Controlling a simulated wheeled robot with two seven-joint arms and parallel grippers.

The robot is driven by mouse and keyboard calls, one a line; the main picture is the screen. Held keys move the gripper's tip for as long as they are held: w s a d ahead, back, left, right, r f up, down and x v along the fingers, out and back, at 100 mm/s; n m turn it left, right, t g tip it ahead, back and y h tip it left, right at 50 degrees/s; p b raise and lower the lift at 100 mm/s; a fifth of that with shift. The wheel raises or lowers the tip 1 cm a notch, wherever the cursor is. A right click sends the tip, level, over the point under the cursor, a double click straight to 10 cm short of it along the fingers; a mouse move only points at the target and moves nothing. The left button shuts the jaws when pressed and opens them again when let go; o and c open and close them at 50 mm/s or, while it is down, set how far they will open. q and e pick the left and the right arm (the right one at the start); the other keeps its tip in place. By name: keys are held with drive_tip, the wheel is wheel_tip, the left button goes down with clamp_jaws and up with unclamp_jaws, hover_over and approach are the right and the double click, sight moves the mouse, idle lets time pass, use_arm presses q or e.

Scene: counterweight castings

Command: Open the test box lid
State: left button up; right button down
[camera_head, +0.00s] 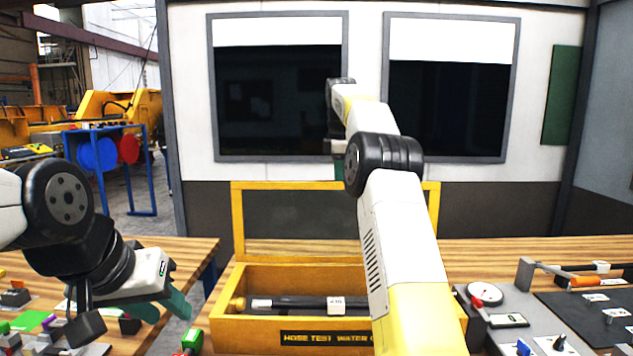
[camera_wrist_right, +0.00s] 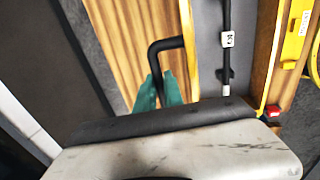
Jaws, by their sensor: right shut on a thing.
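The yellow wooden test box (camera_head: 250,323) stands on the bench, with a dark hose (camera_head: 290,303) carrying a white tag inside it. Its lid (camera_head: 238,225), a yellow frame around a dark see-through pane, stands raised at the back of the box. My right arm reaches over the box, and its gripper (camera_head: 338,168) is at the lid's top, partly hidden by the arm. In the right wrist view the teal fingers (camera_wrist_right: 160,92) are shut on a bent black handle (camera_wrist_right: 166,44) on the lid's frame. My left gripper (camera_head: 161,306) hangs empty at the left, its teal fingers apart.
A gauge (camera_head: 485,293) and a dark mat (camera_head: 590,318) with small parts lie right of the box. Small coloured parts lie on the left bench (camera_head: 195,250). A gap with bare floor separates the benches. A wall with two dark windows (camera_head: 280,110) stands behind.

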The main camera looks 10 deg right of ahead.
drive_tip(key=shift+w+d+f, duration=0.1)
drive_tip(key=shift+w+d, duration=0.1)
drive_tip(key=shift+w, duration=0.45)
drive_tip(key=c, duration=1.5)
unclamp_jaws()
drive_tip(key=shift+o, duration=0.2)
drive_tip(key=shift+s+a, duration=0.1)
drive_tip(key=shift+a, duration=0.05)
